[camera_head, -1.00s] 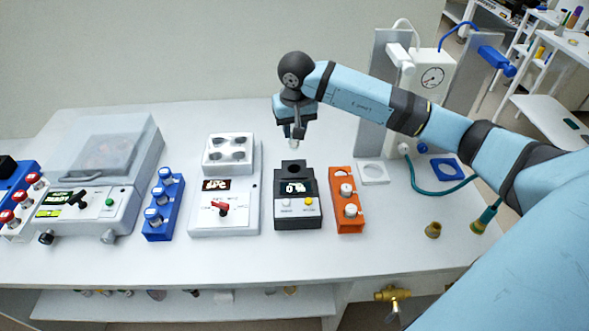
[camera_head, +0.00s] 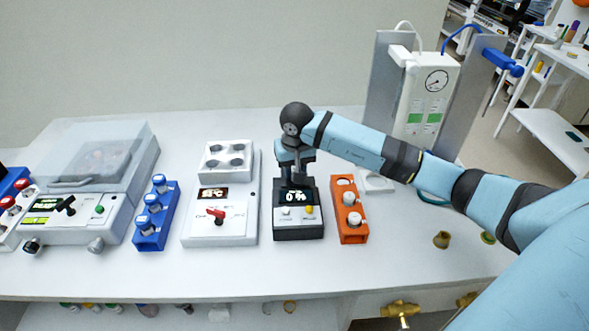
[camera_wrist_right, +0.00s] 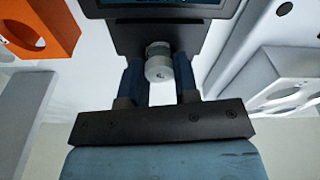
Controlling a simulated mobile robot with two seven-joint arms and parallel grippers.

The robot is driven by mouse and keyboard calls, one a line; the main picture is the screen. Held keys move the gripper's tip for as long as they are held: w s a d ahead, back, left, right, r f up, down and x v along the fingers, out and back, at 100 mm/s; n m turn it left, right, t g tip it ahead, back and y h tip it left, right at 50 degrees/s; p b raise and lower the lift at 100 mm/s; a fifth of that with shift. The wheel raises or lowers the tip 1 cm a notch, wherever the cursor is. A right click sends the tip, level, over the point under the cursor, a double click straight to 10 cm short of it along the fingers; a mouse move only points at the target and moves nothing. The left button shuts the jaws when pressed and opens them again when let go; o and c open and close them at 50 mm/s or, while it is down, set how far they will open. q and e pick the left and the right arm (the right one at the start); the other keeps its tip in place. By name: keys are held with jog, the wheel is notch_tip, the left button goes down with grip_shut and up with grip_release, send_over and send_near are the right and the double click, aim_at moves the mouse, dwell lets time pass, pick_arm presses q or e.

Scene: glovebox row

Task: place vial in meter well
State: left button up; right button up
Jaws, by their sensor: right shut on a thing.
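The meter (camera_head: 298,222) is a dark box with a lit display and two buttons, near the middle of the bench. My right gripper (camera_head: 295,181) is at the back top of the meter, pointing down, and hides the well in the head view. In the right wrist view my right gripper (camera_wrist_right: 160,80) is shut on the vial (camera_wrist_right: 158,66), whose pale cap shows between the blue fingers. The meter's dark housing (camera_wrist_right: 122,38) lies right behind the vial. I cannot tell how deep the vial sits in the well. My left gripper is not in view.
An orange rack (camera_head: 350,232) with white-capped vials stands close right of the meter. A white heater block (camera_head: 222,230) with a red knob is close on the left. Farther left are a blue rack (camera_head: 150,232) and a lidded machine (camera_head: 85,215). The bench front is clear.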

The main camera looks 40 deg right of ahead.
jog(key=shift+f+b, duration=0.25)
jog(key=shift+b, duration=0.05)
jog(key=o, duration=0.9)
jog(key=shift+r, duration=0.1)
jog(key=shift+r, duration=0.1)
jog(key=shift+r+p, duration=0.25)
jog(key=shift+p, duration=0.2)
notch_tip(320, 180, up, 12)
jog(key=s+b, duration=0.1)
jog(key=shift+s+a+f, duration=0.2)
jog(key=shift+a, duration=0.05)
